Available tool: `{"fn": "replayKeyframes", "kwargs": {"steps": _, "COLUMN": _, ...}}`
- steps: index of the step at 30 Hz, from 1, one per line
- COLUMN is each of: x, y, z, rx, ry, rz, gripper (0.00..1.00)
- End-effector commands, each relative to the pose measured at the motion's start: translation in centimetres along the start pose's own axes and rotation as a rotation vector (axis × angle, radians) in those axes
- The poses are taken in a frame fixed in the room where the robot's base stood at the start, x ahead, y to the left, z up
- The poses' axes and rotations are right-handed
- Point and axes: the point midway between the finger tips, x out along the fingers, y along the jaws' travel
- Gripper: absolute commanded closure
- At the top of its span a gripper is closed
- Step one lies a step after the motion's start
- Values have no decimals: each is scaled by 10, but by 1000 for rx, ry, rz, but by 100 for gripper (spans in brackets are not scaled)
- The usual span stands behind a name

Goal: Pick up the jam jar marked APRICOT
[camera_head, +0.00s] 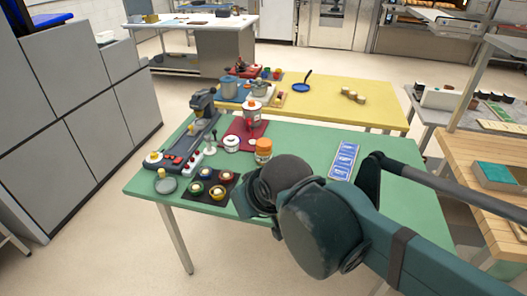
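An orange jar (263,151) with a pale band stands upright on the green table (300,143), just behind my arm's rounded dark joints. I cannot read any label on it, so I cannot tell whether it says APRICOT. A low white round container (232,144) with dark marks stands just left of it. My arm reaches in from the lower right over the table's front part. My gripper's fingers do not show; the arm covers part of the table's front edge.
A dark tray (222,180) holds several small coloured bowls at the front left. A grey device (186,150) lies along the left side. A red mat (238,130) bears a white pot (252,113). Blue-and-white cards (344,161) lie right. A yellow table (335,93) stands behind.

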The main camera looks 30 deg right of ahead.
Motion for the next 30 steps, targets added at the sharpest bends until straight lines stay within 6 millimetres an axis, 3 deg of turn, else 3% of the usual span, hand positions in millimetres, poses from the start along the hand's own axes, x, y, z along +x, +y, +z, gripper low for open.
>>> {"fn": "replayKeyframes", "kwargs": {"steps": 3, "x": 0, "y": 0, "z": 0, "rx": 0, "ry": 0, "rz": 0, "gripper": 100}}
{"fn": "replayKeyframes", "kwargs": {"steps": 17, "x": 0, "y": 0, "z": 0, "rx": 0, "ry": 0, "rz": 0, "gripper": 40}}
{"fn": "replayKeyframes", "kwargs": {"steps": 30, "x": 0, "y": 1, "z": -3, "rx": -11, "ry": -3, "rz": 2, "gripper": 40}}
